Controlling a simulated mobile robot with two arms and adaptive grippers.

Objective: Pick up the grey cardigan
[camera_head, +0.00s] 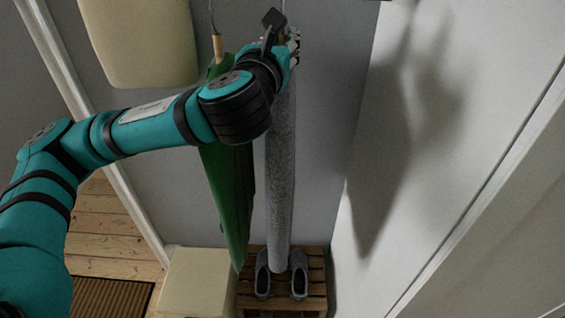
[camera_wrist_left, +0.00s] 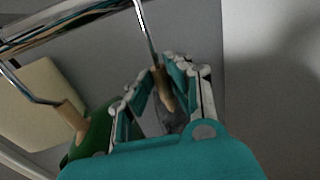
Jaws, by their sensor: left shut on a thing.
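The grey cardigan (camera_head: 280,180) hangs long and narrow from a hanger, right of a green garment (camera_head: 232,200). My left gripper (camera_head: 291,45) is at its top and is shut on it. In the left wrist view, the fingers of my left gripper (camera_wrist_left: 160,92) are on either side of the cardigan's wooden hanger (camera_wrist_left: 163,90), with grey cardigan cloth (camera_wrist_left: 172,120) between them. The hanger's metal hook still reaches up to the rail. My gripper's own body hides the exact contact. My right gripper is not in view.
The chrome rail (camera_wrist_left: 70,22) runs above. The green garment hangs close on the left, behind my left arm. Below are a slatted wooden bench (camera_head: 315,290) with grey shoes (camera_head: 299,276) and a cream box (camera_head: 195,280). A white wall (camera_head: 470,130) stands to the right.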

